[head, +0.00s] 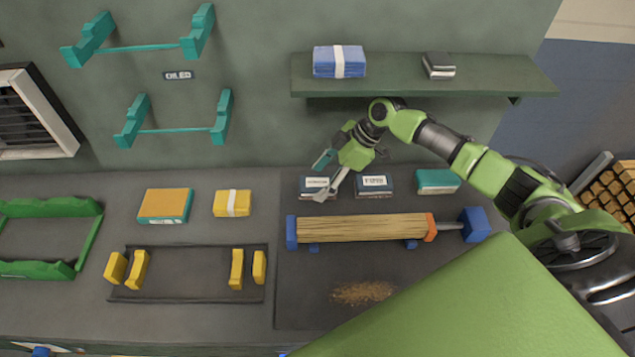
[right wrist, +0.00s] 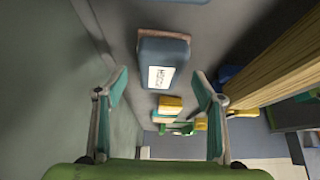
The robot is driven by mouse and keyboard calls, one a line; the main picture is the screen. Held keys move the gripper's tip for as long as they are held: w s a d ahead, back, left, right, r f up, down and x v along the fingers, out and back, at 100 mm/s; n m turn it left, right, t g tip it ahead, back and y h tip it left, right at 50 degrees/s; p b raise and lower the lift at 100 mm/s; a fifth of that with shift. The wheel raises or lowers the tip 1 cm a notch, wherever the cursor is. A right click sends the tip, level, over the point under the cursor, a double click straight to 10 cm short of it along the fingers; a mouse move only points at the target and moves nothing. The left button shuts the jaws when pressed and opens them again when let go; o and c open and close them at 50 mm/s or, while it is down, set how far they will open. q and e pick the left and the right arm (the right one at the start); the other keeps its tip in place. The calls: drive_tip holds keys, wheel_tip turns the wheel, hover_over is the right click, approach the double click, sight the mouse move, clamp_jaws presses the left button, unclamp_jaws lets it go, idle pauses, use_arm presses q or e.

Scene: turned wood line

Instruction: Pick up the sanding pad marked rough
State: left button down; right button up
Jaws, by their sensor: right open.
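Two dark blue-grey sanding pads with white labels lie on the bench under the shelf. The left pad (head: 310,193) is partly covered by my right gripper in the head view; its label is too small there to read surely. In the right wrist view this pad (right wrist: 165,50) lies ahead between the fingers, and its label seems to read rough. The other labelled pad (head: 374,186) is just to its right. My right gripper (head: 324,178) is open and empty, above the left pad and apart from it. My left gripper is not in view.
A wooden piece (head: 360,228) sits in a blue and orange clamp in front of the pads. A teal block (head: 438,181) lies right, a yellow pack (head: 232,203) and an orange-topped box (head: 165,205) left. The shelf (head: 400,77) overhangs behind. Sawdust (head: 362,292) lies in front.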

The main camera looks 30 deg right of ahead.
drive_tip(key=shift+x, duration=1.05)
drive_tip(key=c, duration=1.3)
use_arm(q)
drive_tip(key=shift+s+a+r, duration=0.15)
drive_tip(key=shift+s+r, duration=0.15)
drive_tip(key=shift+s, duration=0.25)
use_arm(e)
drive_tip(key=shift+r, duration=0.1)
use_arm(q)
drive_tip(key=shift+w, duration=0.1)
